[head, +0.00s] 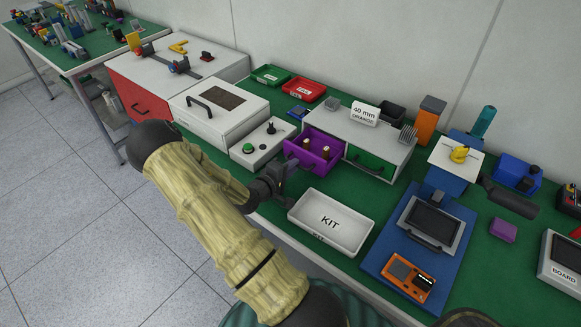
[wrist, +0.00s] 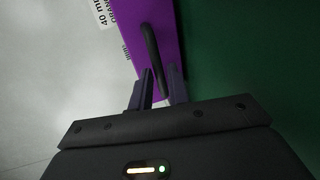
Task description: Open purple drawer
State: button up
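The exact contact is partly hidden.
A white KIT tray (head: 331,222) sits close to my gripper, at the table's front edge. A green drawer (head: 370,161) is to the right in the same cabinet. A white box with a green button (head: 249,149) is to the left. The blue board (head: 405,258) lies farther right.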

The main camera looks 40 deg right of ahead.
jog(key=shift+o, duration=1.2)
jog(key=v, duration=1.7)
jog(key=shift+a, duration=0.2)
